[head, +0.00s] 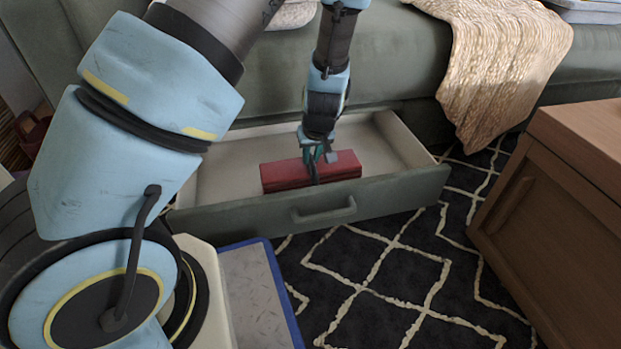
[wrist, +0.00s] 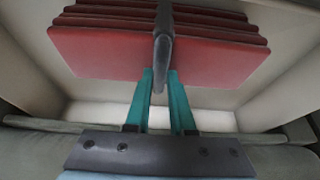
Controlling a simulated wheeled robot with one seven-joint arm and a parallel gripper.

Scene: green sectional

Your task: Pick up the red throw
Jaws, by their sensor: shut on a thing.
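The red throw (head: 283,175) is a folded, layered block in the open drawer (head: 415,153) under the green sofa. In the wrist view the red throw (wrist: 95,52) shows several stacked layers. My gripper (head: 317,163) reaches down into the drawer and is shut on the throw near its middle. I cannot tell whether the throw is lifted off the drawer floor.
The drawer front with its handle (head: 324,211) stands toward me. A beige knitted blanket (head: 495,70) hangs over the sofa (head: 395,55) at the right. A wooden cabinet (head: 565,175) stands at the right edge. The patterned rug (head: 385,265) is clear in front of the drawer.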

